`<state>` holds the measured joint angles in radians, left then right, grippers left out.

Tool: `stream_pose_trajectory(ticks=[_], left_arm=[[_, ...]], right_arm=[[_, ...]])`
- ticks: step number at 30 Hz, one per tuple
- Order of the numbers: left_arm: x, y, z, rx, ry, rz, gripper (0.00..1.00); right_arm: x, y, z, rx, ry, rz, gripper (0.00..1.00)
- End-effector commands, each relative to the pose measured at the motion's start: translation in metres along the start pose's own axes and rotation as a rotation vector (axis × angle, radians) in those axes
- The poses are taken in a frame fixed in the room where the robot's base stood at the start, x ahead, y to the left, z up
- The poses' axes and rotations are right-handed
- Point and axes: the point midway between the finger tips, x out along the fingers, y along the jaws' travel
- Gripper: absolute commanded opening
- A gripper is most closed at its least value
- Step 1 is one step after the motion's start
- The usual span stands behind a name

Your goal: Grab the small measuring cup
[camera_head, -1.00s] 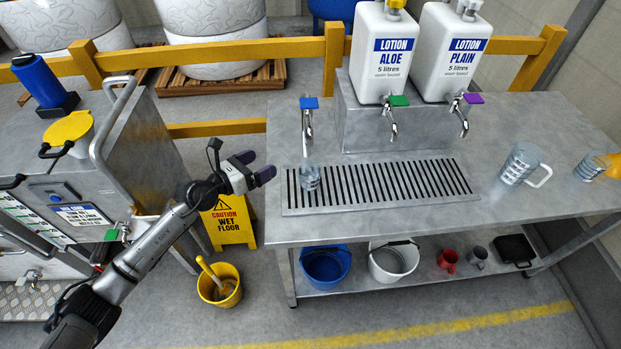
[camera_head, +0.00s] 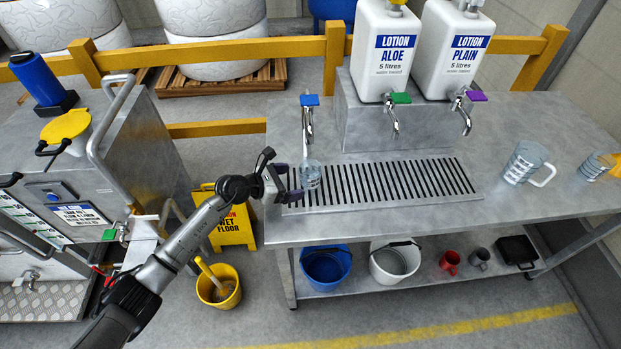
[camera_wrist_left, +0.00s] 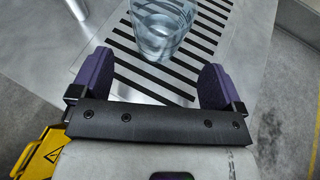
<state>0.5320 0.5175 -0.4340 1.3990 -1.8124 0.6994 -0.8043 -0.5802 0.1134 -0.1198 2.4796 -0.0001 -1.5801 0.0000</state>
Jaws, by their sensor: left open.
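The small measuring cup (camera_head: 310,174) is clear and stands on the left end of the slotted drip grate, under the blue-handled tap (camera_head: 308,115). In the left wrist view the cup (camera_wrist_left: 163,28) is ahead of the fingers, near the middle. My left gripper (camera_head: 287,184) is at the table's left edge, just left of the cup. In the left wrist view its purple fingers (camera_wrist_left: 157,85) are spread apart with nothing between them.
The drip grate (camera_head: 400,183) runs along the steel table. Lotion dispensers (camera_head: 384,50) stand behind it. A yellow wet-floor sign (camera_head: 232,222) and bucket (camera_head: 219,290) are below my arm.

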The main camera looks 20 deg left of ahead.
Motion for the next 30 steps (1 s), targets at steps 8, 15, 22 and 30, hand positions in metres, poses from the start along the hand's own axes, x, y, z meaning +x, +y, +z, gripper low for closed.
stream_pose_trajectory(ticks=[8,15,22,30], left_arm=[[0.02,0.001,-0.002,-0.001,-0.002,-0.001,0.93],[0.049,0.003,-0.002,-0.001,-0.002,0.001,0.93],[0.056,0.004,-0.001,0.0,-0.001,0.001,0.93],[0.056,0.003,-0.001,0.0,0.0,0.001,0.83]], right_arm=[[0.008,0.003,0.003,-0.01,-0.002,0.007,0.89],[0.018,0.003,0.006,-0.011,-0.002,0.008,0.89],[0.019,0.002,0.007,-0.009,-0.002,0.007,0.89],[0.018,0.0,0.006,-0.003,-0.001,0.002,0.89]])
